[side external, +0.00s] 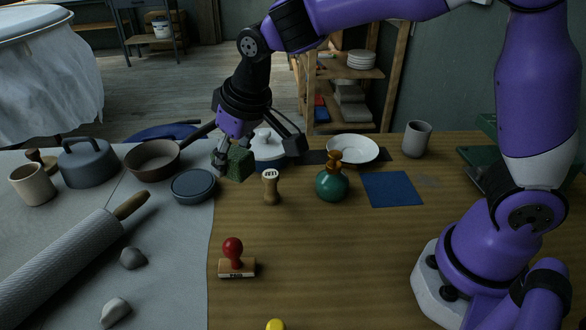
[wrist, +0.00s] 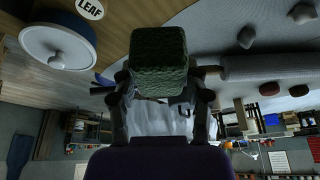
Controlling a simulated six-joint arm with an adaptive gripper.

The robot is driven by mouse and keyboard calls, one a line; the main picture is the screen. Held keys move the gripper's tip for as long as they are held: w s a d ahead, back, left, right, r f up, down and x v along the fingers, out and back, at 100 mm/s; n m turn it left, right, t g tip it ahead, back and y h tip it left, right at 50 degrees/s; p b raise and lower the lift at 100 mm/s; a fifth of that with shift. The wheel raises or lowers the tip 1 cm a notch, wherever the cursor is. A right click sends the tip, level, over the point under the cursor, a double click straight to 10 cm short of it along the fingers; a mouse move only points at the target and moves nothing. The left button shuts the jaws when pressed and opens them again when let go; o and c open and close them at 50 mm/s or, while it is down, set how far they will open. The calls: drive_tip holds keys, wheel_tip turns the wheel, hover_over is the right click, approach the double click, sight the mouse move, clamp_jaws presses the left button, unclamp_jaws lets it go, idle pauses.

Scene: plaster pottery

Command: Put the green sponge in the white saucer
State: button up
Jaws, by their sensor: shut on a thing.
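The green sponge (side external: 239,164) is a small textured block, held in the air in the side external view. My gripper (side external: 232,158) is shut on it, above the table near the blue-grey lidded dish. In the wrist view the sponge (wrist: 158,62) sits between the two fingers of my gripper (wrist: 160,80). The white saucer (side external: 360,148) lies to the right on the table, at the back, and looks empty. The wooden handle in front of it hides a little of its near rim. I do not make out the saucer in the wrist view.
A white-lidded pot (side external: 266,146) stands just behind the sponge. A wooden stamp (side external: 271,187) and a green round bottle-like object (side external: 331,187) stand between the sponge and the saucer's near side. A grey cup (side external: 417,139) stands right of the saucer. The front middle table is mostly clear.

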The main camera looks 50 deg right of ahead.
drive_tip(key=d+m+h, duration=0.2)
drive_tip(key=d+m, duration=0.3)
drive_tip(key=d, duration=0.6)
drive_tip(key=m+g+h, duration=0.1)
drive_tip(key=m+h, duration=0.1)
drive_tip(key=m, duration=0.4)
hover_over(350, 149)
drive_tip(key=s+a, duration=0.1)
drive_tip(key=a, duration=0.1)
drive_tip(key=f, duration=0.5)
drive_tip(key=shift+s+d+f, duration=0.15)
drive_tip(key=shift+s+f, duration=0.05)
drive_tip(key=shift+f, duration=0.2)
drive_tip(key=shift+d+f, duration=0.15)
drive_tip(key=shift+f, duration=1.9)
drive_tip(key=shift+f, duration=0.1)
drive_tip(key=shift+f, duration=0.1)
drive_tip(key=o, duration=0.8)
drive_tip(key=shift+o, duration=0.2)
